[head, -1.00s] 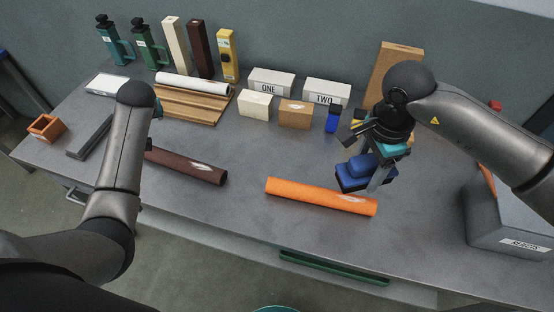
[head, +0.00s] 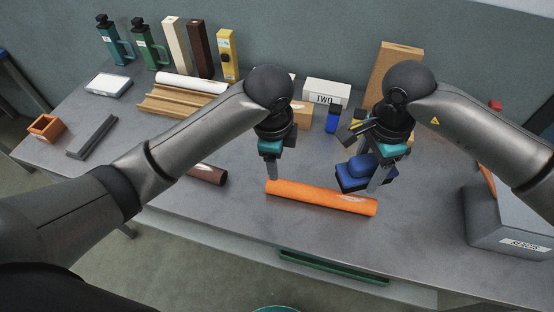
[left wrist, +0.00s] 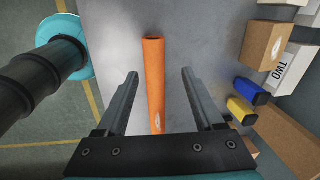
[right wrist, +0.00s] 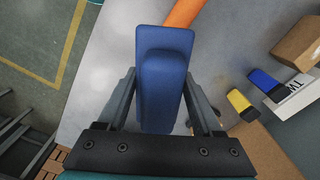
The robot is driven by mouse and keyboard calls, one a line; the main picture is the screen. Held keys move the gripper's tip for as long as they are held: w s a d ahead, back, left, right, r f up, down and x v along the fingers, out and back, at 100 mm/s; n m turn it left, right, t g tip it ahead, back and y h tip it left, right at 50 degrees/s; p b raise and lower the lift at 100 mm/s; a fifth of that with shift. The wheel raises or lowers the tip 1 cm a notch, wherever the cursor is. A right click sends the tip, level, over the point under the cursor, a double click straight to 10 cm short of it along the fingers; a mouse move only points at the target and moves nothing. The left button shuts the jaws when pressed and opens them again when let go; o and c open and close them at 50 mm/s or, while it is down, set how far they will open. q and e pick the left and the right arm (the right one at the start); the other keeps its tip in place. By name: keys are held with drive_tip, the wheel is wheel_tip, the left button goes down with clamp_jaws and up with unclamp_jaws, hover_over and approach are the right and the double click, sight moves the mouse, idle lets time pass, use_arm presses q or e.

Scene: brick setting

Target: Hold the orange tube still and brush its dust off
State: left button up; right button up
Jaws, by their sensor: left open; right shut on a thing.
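The orange tube (head: 318,196) lies flat on the grey table, with a pale dusty patch near its right end. My left gripper (head: 272,177) is open above the tube's left end. In the left wrist view the tube (left wrist: 154,85) runs between the two open fingers (left wrist: 158,80), apart from both. My right gripper (head: 366,176) is shut on a blue brush (head: 362,172), held above and behind the tube's right end. The brush (right wrist: 163,80) fills the space between the fingers in the right wrist view and hides part of the tube (right wrist: 184,12).
A brown tube (head: 207,174) lies to the left, partly hidden by my left arm. A grey box marked REJECTS (head: 508,228) stands at the right. Box TWO (head: 326,92) and a small blue bottle (head: 333,119) stand behind. The table in front of the orange tube is clear.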

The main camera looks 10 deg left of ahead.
sight(279, 183)
use_arm(q)
drive_tip(key=shift+m, duration=0.4)
drive_tip(key=f, duration=1.2)
drive_tip(key=shift+w+d, duration=0.2)
drive_tip(key=shift+w, duration=0.1)
clamp_jaws()
idle(0.8)
